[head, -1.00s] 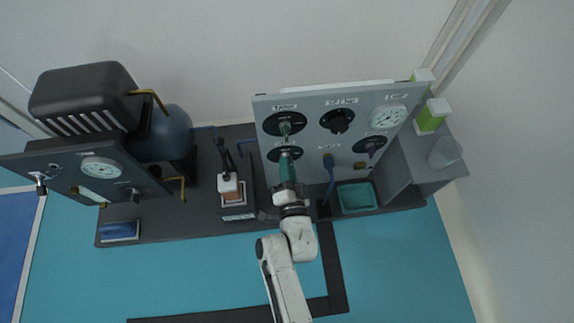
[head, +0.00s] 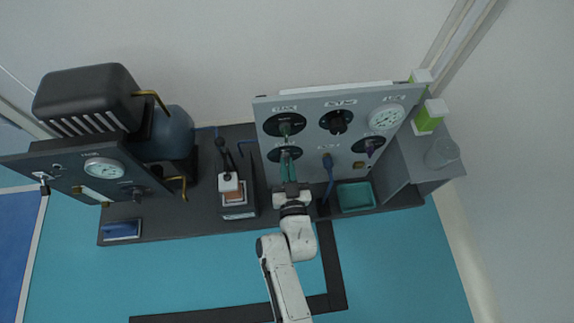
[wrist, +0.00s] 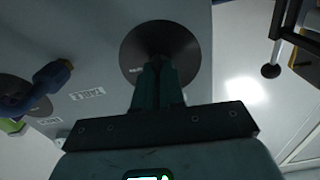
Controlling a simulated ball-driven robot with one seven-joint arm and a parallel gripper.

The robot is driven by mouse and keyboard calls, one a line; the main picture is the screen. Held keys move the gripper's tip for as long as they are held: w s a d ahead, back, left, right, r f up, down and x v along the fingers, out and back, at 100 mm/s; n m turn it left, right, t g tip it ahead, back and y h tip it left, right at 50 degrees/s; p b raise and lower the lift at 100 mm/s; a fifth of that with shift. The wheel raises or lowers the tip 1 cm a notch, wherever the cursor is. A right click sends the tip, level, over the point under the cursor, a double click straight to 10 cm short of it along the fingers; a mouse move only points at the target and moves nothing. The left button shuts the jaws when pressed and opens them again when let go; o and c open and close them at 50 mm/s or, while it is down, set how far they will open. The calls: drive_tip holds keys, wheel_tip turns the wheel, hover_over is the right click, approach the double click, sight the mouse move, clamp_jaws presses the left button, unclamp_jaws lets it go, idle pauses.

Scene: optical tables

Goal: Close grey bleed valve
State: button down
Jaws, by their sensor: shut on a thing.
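The lower-left valve on the grey upright panel has a round black plate (head: 272,154), seen large in the wrist view (wrist: 186,44). My gripper (head: 287,158) has its teal fingers shut on this valve's knob, in front of the plate. In the wrist view the fingers (wrist: 158,75) meet at the plate's middle and hide most of the knob. I cannot read the valve's label or be sure of the knob's colour or angle.
Above is a green-knobbed valve (head: 285,125). To the right are a dark knob (head: 337,124), a purple knob (head: 370,145), a gauge (head: 386,117) and a blue hose (head: 328,178). A teal tray (head: 356,197) and a small device (head: 232,194) stand on the bench below.

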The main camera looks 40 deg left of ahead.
drive_tip(key=shift+w+a+r+n, duration=0.1)
drive_tip(key=shift+w+r+n, duration=0.1)
drive_tip(key=shift+n, duration=0.3)
drive_tip(key=c, duration=1.2)
unclamp_jaws()
drive_tip(key=shift+s+f, duration=0.1)
drive_tip(key=shift+f, duration=0.05)
drive_tip(key=shift+c, duration=0.2)
drive_tip(key=p+v, duration=0.3)
drive_tip(key=v, duration=0.7)
drive_tip(key=shift+s+d+p, duration=0.25)
drive_tip(key=shift+s+p, duration=0.05)
drive_tip(key=shift+p, duration=0.05)
